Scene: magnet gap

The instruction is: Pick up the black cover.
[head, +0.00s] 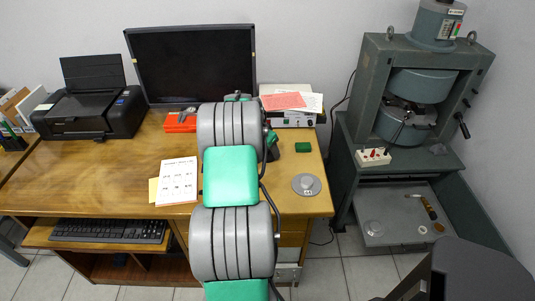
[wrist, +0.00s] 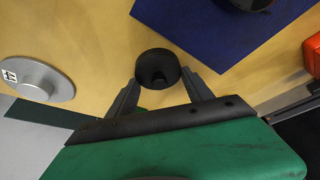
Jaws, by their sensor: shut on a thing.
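The black cover (wrist: 157,66) is a small round black piece with a dark hollow in its near side, seen in the wrist view. My gripper (wrist: 160,77) has one finger on each side of it and is shut on it. The cover is over the wooden desk top; I cannot tell whether it touches the desk or hangs just above it. In the head view my own arm hides the cover and the gripper's fingers.
A blue sheet (wrist: 215,35) lies beyond the cover. A monitor (head: 193,62) and printer (head: 92,105) stand behind. The magnet machine (head: 374,85) stands right.

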